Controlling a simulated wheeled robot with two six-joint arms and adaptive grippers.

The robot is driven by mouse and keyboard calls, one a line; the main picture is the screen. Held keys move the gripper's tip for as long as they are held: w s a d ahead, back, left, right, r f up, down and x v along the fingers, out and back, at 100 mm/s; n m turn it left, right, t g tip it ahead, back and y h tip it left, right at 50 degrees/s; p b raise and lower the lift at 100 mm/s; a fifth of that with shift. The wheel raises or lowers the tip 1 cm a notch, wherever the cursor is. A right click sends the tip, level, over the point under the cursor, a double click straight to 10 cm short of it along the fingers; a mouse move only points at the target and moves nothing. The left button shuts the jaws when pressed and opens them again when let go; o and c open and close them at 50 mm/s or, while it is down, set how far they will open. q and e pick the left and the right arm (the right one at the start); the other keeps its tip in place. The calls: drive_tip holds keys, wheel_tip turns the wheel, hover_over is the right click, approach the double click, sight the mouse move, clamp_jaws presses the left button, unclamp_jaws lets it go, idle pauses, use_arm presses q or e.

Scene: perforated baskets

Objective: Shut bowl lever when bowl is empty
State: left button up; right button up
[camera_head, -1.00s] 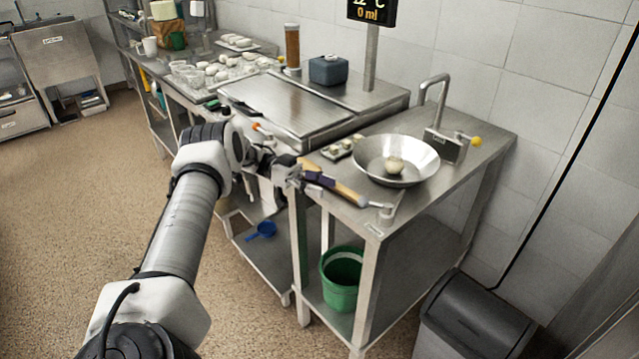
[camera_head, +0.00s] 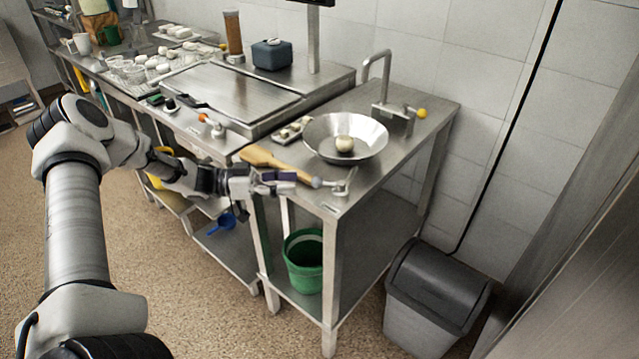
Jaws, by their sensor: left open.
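A wide metal bowl (camera_head: 318,133) sits on the right-hand steel table. One pale round piece (camera_head: 344,144) lies inside it, so the bowl is not empty. A small metal lever-like fitting (camera_head: 345,184) stands at the table's front corner, in front of the bowl. A yellow-knobbed handle (camera_head: 421,113) is on the tap unit behind the bowl. I cannot tell which of these is the bowl lever. My left gripper (camera_head: 290,182) is open at the table's front edge, left of the metal fitting and apparently apart from it. My right gripper is out of view.
A wooden paddle-like tool (camera_head: 262,157) lies along the table edge, close to my left gripper. A small tray of pale pieces (camera_head: 288,131) is left of the bowl. A green bucket (camera_head: 304,262) sits on the lower shelf. A grey bin (camera_head: 437,285) stands at the right.

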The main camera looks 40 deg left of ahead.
sight(318, 180)
use_arm(q)
drive_tip(key=b+x, duration=0.1)
drive_tip(key=x, duration=0.6)
drive_tip(key=shift+w+d+f, duration=0.1)
drive_tip(key=shift+w, duration=0.1)
clamp_jaws()
drive_tip(key=shift+b, duration=0.3)
